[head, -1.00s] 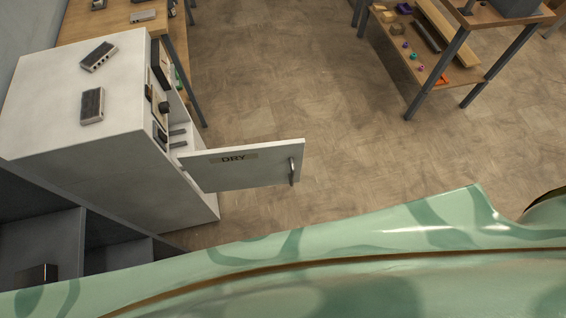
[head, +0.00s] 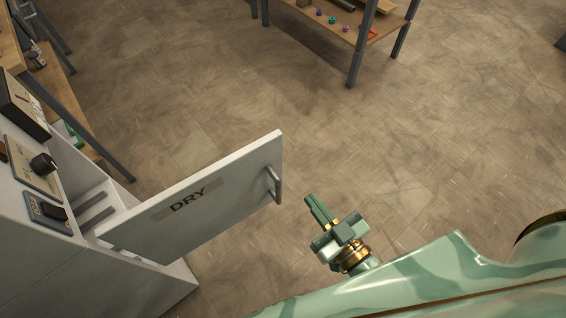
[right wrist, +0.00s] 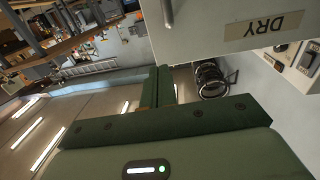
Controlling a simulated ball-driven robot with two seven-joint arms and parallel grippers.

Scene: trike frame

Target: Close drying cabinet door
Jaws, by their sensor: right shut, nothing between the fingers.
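The drying cabinet (head: 150,284) stands at the lower left in the head view. Its white door (head: 222,196), labelled DRY, stands wide open, swung out into the room. A metal handle (head: 274,184) sits near the door's free edge. My right gripper (head: 311,200) is shut and empty, just right of the handle and apart from it. In the right wrist view the fingers (right wrist: 158,86) are together, with the door (right wrist: 225,30) and its upside-down label above and to the right. The handle (right wrist: 168,14) shows at the top edge there. My left gripper is not in view.
The cabinet's control panel, with a black knob (head: 43,163), is left of the door. A wooden table (head: 62,88) stands behind it at the left. A shelf unit (head: 355,55) with small items stands at the top. The floor between is clear.

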